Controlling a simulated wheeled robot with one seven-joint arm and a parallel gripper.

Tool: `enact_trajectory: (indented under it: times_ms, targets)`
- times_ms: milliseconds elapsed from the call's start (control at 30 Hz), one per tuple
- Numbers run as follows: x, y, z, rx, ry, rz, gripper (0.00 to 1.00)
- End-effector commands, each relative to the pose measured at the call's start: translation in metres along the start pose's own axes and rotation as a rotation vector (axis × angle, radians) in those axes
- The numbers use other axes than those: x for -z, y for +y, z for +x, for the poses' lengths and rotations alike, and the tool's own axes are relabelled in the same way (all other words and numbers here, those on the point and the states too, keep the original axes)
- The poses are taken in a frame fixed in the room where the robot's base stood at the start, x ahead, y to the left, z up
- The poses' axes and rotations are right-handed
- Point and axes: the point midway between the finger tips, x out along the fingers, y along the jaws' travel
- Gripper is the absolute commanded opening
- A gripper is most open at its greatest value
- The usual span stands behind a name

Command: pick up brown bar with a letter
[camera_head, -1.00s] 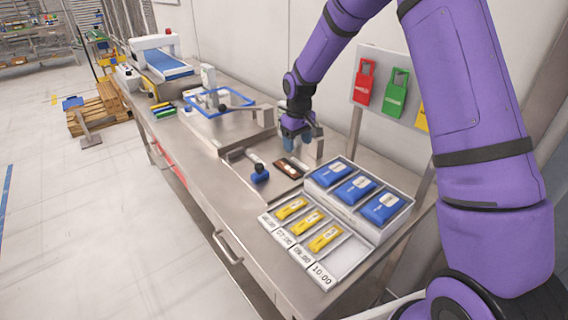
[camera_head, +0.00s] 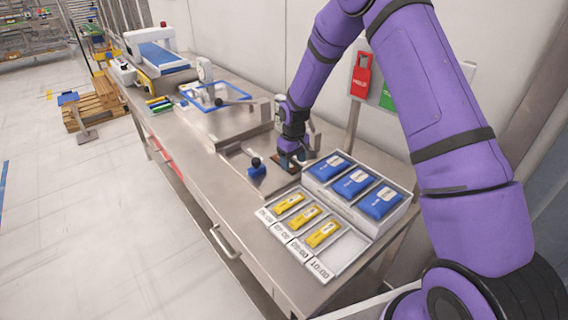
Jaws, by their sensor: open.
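The brown bar (camera_head: 295,169) lies in a shallow metal tray (camera_head: 236,150) on the steel bench. Only a small part of it shows, because my gripper is in front of it. Any letter on it is hidden from this view. My gripper (camera_head: 291,160) points down, right at the bar, with its blue-grey fingers low over it. The jaws are open. I cannot tell whether the fingers touch the bar or stand on both sides of it.
A blue-knobbed lever (camera_head: 257,168) stands just left of the gripper. A white rack (camera_head: 345,252) with yellow and blue packs is close on the right. A blue frame (camera_head: 215,98) lies farther back. The wall is behind the arm.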

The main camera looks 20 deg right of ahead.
Motion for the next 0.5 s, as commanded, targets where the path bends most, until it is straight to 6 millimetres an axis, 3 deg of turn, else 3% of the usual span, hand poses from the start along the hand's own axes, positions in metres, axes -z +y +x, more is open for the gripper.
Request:
enact_trajectory:
  times_ms: [133,367,400,500]
  targets:
    - [0.000,0.000,0.020,0.000,-0.002,0.000,0.64]
    - [0.000,0.000,0.023,0.000,0.000,0.000,0.64]
    - [0.000,0.000,0.023,0.000,0.000,0.000,0.62]
    - [0.000,0.000,0.023,0.000,0.000,0.000,0.39]
